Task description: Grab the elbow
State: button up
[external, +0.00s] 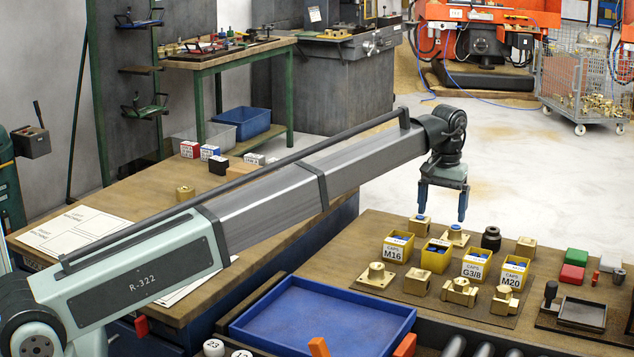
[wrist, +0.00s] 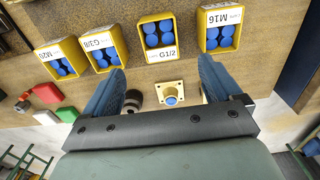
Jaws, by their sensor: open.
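Several brass fittings stand on the workbench in the external view, and I cannot tell for certain which is the elbow. The front row has a flanged fitting (external: 376,276), a blocky fitting (external: 417,281), a tee-like fitting (external: 459,292) and an angled fitting (external: 504,301). My gripper (external: 442,210) is open and empty, pointing down above the back row. In the wrist view the capped fitting (wrist: 172,93) shows between my open fingers (wrist: 165,85).
Yellow cap bins, marked M16 (external: 397,247), G3/8 (external: 476,265) and M20 (external: 514,272), stand between the rows; the G1/2 bin (wrist: 159,38) shows in the wrist view. A black cylinder (external: 491,238) stands nearby. A blue tray (external: 322,316) lies at left.

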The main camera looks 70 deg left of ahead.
aim_at(508, 289)
jog(key=w+d+r+m, duration=0.1)
jog(key=w+d, duration=0.2)
jog(key=d, duration=0.8)
jog(key=w+d+m, duration=0.2)
jog(key=w+d, duration=0.1)
jog(key=d, duration=0.9)
jog(key=f+n, duration=0.1)
jog(key=f, duration=0.1)
jog(key=f+n, duration=0.1)
jog(key=f, duration=0.2)
jog(key=f+n, duration=0.1)
jog(key=f, duration=0.2)
jog(key=shift+s+d, duration=0.1)
jog(key=shift+d, duration=0.15)
jog(key=shift+s+f, duration=0.15)
jog(key=shift+f, duration=1.2)
jog(key=shift+s+f, duration=0.1)
jog(key=shift+f, duration=1.2)
jog(key=c, duration=1.5)
